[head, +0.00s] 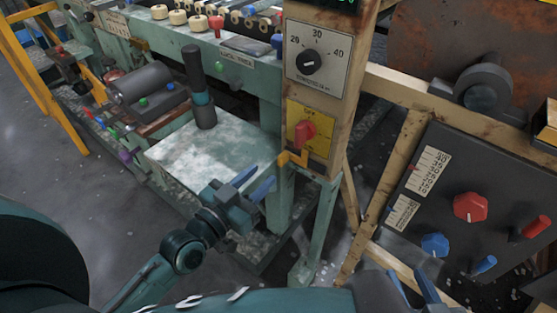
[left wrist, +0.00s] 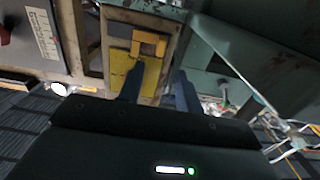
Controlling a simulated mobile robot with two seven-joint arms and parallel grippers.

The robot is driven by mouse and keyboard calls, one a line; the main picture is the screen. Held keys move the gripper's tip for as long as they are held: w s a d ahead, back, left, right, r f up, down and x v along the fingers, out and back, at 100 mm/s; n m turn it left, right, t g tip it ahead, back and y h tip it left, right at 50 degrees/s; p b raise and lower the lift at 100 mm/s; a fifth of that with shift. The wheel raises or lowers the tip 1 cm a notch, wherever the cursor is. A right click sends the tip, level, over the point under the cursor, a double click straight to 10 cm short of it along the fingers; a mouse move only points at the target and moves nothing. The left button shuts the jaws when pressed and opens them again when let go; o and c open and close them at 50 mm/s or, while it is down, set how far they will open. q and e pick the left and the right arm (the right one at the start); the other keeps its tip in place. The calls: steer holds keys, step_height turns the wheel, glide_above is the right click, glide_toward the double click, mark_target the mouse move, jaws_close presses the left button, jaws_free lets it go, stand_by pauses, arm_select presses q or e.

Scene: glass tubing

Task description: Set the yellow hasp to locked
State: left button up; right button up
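The yellow hasp (head: 293,158) is a small orange-yellow bracket at the lower left edge of a yellow plate (head: 318,146) on a beige post. A red knob (head: 304,133) sits on the plate just above it. In the left wrist view the hasp (left wrist: 149,43) lies ahead, beyond the fingers. My left gripper (head: 256,182) is open and empty, a little below and left of the hasp and apart from it. Its two blue fingers (left wrist: 159,88) show with a gap between them. My right gripper (head: 414,287) is at the bottom edge, partly cut off, with its blue fingers apart.
A dial panel (head: 318,62) is above the yellow plate. A pale green bench top (head: 215,150) with a dark upright cylinder (head: 199,88) lies left of the post. A dark control panel (head: 455,200) with red and blue knobs stands at the right.

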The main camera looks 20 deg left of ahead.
mark_target(279, 160)
arm_select(q)
steer(key=x, duration=0.7)
steer(key=shift+c, duration=0.5)
steer(key=shift+f, duration=0.1)
jaws_close()
